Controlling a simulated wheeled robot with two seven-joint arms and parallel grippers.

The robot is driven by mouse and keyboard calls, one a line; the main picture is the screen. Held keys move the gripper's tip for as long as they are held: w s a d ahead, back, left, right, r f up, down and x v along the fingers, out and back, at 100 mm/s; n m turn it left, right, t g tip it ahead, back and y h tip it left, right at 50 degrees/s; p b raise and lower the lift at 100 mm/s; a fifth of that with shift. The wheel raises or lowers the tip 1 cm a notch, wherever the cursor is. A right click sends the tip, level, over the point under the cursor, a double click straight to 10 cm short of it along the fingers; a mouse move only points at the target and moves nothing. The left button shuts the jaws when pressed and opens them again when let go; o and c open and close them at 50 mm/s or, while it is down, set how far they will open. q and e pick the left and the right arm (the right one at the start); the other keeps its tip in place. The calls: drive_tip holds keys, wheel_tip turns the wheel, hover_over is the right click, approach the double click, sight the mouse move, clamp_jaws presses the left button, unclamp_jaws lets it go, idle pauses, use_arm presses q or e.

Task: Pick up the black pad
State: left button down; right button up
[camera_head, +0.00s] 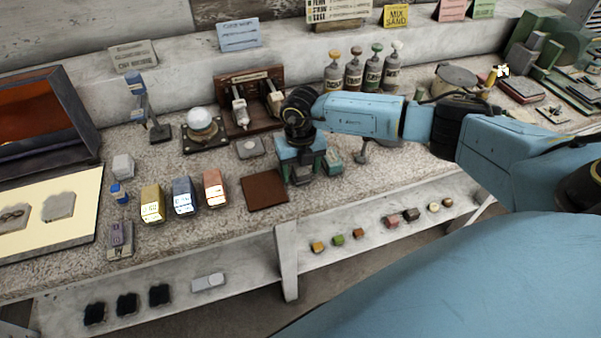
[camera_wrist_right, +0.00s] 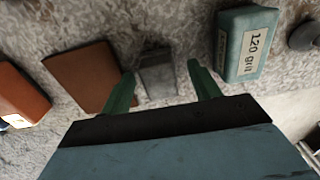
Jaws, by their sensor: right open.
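My right gripper (camera_head: 302,178) is low over the workbench, between a brown square pad and a teal block. In the right wrist view its two green fingers (camera_wrist_right: 162,82) are apart. A dark grey block (camera_wrist_right: 158,72) with a darker far edge lies on the bench between the fingertips, not gripped. I cannot tell whether it is the black pad; the gripper hides it in the head view. Several small items lie on the lower shelf, among them three black pads: one at left (camera_head: 95,314), one in the middle (camera_head: 128,305) and one at right (camera_head: 160,295). My left gripper is out of view.
The brown pad (camera_head: 265,190) lies close left of the gripper, the teal "120 grit" block (camera_wrist_right: 246,45) close right. Gold (camera_head: 152,204), blue (camera_head: 185,196) and copper (camera_head: 214,188) blocks stand further left. Behind are a clamp stand (camera_head: 250,100) and several bottles (camera_head: 353,73).

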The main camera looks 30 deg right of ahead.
drive_tip(key=c, duration=1.1)
drive_tip(key=shift+o, duration=0.2)
wheel_tip(320, 180, up, 10)
drive_tip(key=shift+r, duration=0.1)
drive_tip(key=o, duration=0.4)
drive_tip(key=c, duration=0.3)
